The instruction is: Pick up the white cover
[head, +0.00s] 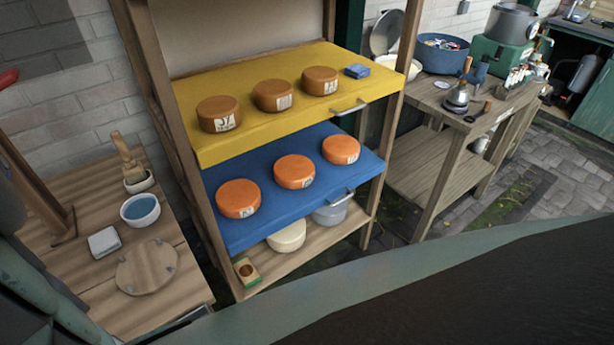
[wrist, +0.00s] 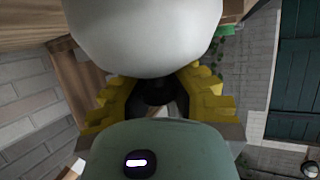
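A large smooth white rounded thing, which may be the white cover (wrist: 145,35), fills the top middle of the wrist view, very close. My gripper (wrist: 157,80) has yellow stepped fingers on both sides below it. The fingers lean inward, and the white thing hides their tips. I cannot tell whether they touch or hold it. In the head view a pale cream-white round thing (head: 287,237) sits on the lowest shelf board, partly under the blue shelf. I cannot tell if it is the same thing. My gripper is not visible in the head view.
The yellow shelf (head: 240,139) and blue shelf (head: 266,213) each hold several orange cheeses. A grey pot (head: 330,214) stands on the bottom board. The left table (head: 95,290) holds a bowl (head: 140,209) and a round board (head: 146,267). A cluttered workbench (head: 430,95) stands right.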

